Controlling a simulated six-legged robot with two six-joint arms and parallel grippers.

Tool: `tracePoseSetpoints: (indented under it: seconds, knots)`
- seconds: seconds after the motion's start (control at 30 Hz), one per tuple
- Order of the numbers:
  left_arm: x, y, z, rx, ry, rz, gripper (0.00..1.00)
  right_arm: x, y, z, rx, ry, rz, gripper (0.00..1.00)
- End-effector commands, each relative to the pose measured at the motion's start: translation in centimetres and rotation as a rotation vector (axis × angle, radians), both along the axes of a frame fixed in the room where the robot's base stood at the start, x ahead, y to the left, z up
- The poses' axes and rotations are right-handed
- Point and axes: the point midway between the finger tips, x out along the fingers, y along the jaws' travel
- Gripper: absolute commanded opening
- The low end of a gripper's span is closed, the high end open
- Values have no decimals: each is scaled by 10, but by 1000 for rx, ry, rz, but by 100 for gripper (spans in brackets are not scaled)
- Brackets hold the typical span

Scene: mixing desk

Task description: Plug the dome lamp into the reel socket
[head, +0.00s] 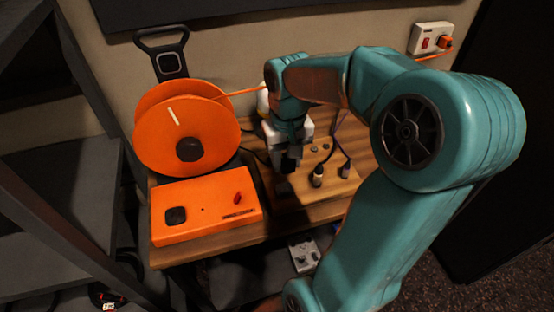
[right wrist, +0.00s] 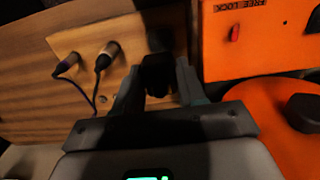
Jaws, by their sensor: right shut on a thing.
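The orange cable reel has a flat front box (head: 205,232) with a dark square socket (head: 175,215) on its left part. My right gripper (head: 288,163) is right of the box, over the wooden desk. In the right wrist view its fingers are shut on a black plug (right wrist: 157,70), with the box's orange panel (right wrist: 265,60) to the right. My left gripper is not in view.
The orange reel drum (head: 180,125) stands behind the box. A red switch (head: 237,198) sticks up from the box. Two cabled plugs (head: 318,178) stand in the wooden panel right of my gripper. A wall outlet (head: 430,38) holds an orange plug.

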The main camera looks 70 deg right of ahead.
Motion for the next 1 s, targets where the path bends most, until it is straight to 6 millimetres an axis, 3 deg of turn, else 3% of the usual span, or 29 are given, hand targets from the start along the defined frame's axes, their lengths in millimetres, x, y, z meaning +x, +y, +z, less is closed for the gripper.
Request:
tracePoseSetpoints:
  seconds: [0.03,0.1,1.0]
  knots:
    - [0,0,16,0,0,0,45,1,1,17,-1,-2,1,0]
    - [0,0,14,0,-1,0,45,14,12,12,3,-2,11,0]
    - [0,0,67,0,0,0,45,165,142,40,0,0,7,0]
